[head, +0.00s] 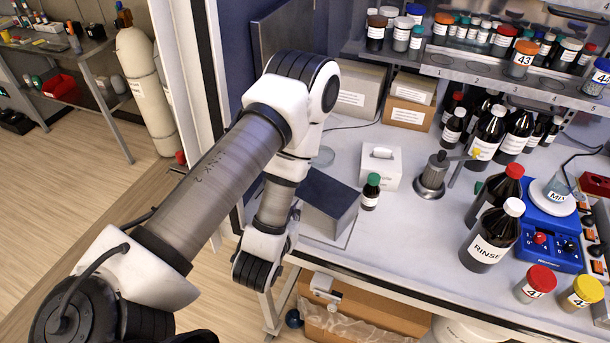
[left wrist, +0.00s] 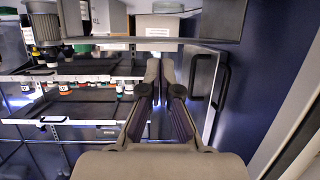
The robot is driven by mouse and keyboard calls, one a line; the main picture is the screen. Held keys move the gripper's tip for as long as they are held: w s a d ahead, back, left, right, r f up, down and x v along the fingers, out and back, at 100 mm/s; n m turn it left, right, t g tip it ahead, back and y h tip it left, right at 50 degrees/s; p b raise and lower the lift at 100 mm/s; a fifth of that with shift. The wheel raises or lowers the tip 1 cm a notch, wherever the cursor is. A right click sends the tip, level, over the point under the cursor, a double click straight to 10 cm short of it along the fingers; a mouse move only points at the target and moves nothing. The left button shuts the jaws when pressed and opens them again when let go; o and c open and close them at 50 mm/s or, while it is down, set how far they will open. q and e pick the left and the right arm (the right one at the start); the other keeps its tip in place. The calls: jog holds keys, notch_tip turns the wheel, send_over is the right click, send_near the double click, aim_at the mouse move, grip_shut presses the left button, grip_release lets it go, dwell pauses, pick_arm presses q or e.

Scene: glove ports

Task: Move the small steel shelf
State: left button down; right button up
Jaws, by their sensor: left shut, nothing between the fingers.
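The small steel shelf (head: 330,213) appears as a grey box-like piece with a dark flat top, near the left front corner of the white bench. In the left wrist view a grey metal plate with upright ends, apparently the same shelf (left wrist: 110,41), crosses the top of the picture. My left gripper (left wrist: 164,65) is shut and empty, its fingertips just short of that plate in the picture; I cannot tell whether they touch it. In the head view my left wrist hangs just left of the shelf and hides most of the gripper. My right gripper is not in view.
A green-capped bottle (head: 371,192) stands close to the shelf's right, with a white box (head: 380,167) behind it. A metal stand (head: 432,178) and the RINSE bottle (head: 491,236) are further right. The bench front middle (head: 400,245) is clear.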

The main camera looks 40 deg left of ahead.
aim_at(309, 180)
pick_arm(q)
jog(key=b+x, duration=0.2)
jog(key=b, duration=0.1)
jog(key=b+x, duration=0.2)
jog(key=b, duration=0.1)
jog(key=b+x, duration=0.2)
jog(key=b, duration=0.1)
jog(key=shift+w+a+r, duration=0.1)
jog(key=shift+a+r, duration=0.1)
jog(key=shift+r, duration=0.2)
jog(key=w, duration=0.2)
jog(key=w+a+r+p, duration=0.1)
jog(key=w, duration=0.1)
jog(key=w+a, duration=0.1)
jog(key=w, duration=0.1)
jog(key=shift+a+r, duration=0.15)
jog(key=shift+r, duration=0.1)
jog(key=shift+s+f+p, duration=0.1)
jog(key=shift+f+p, duration=0.3)
jog(key=shift+p, duration=0.25)
jog(key=shift+f+b, duration=0.65)
jog(key=shift+s+d+r, duration=0.1)
jog(key=shift+s+d, duration=0.1)
